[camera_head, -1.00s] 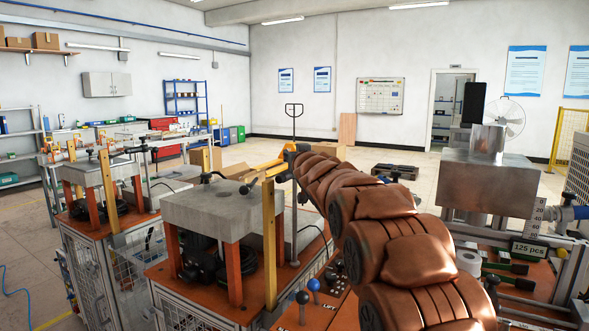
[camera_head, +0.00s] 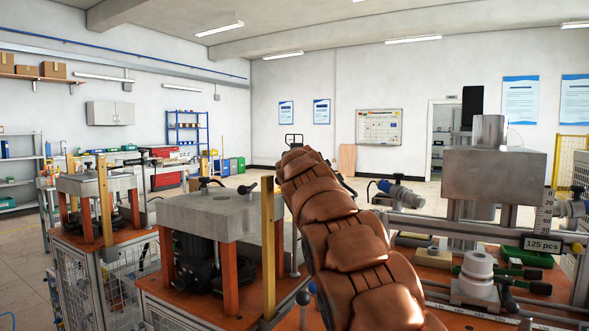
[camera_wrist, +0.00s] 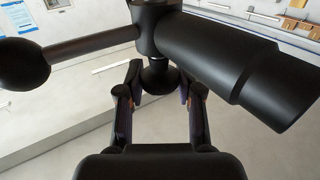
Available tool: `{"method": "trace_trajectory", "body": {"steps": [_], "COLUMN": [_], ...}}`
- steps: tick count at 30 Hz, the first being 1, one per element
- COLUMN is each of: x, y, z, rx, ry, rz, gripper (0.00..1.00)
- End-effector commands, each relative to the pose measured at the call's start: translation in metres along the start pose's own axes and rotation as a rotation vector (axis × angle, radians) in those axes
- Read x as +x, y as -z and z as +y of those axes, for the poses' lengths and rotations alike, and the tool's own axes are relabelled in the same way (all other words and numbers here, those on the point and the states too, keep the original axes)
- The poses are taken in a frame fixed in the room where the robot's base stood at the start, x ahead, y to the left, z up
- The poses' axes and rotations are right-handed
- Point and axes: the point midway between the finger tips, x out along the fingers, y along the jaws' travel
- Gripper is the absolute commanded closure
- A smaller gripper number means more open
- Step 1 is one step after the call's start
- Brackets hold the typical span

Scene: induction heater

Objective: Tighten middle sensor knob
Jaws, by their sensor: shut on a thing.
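In the wrist view my gripper (camera_wrist: 160,82) has its two fingers on either side of a small rounded black knob (camera_wrist: 158,73), shut on it. The knob sits under a black joint at the top centre. A thick black stepped cylinder (camera_wrist: 235,68) extends right from that joint, and a black rod with a ball end (camera_wrist: 25,65) extends left. In the head view my brown-covered arm reaches up the middle, and the gripper and held knob are hidden. A blue and grey sensor-like part (camera_head: 400,192) shows right of the arm.
A grey block on orange legs (camera_head: 205,213) stands left of my arm, with a yellow upright (camera_head: 267,250) close beside it. A metal block (camera_head: 493,176), a ruler (camera_head: 547,212) and a white insulator-like piece (camera_head: 478,270) stand at the right. Open floor lies behind.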

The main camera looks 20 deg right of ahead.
Motion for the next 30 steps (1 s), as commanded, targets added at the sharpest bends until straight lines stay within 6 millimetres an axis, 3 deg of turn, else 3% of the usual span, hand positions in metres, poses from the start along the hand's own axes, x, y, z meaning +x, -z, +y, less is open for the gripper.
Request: {"method": "trace_trajectory", "body": {"steps": [28,29,30], "x": [-0.0004,-0.0004,-0.0004], "y": [0.0021,0.0021,0.002], "z": [-0.0006,-0.0006,-0.0006], "rx": [0.0,0.0,0.0], "ry": [-0.036,-0.036,-0.036], "rz": [0.004,0.004,0.003], "gripper": [0.99,0.64,0.59]}}
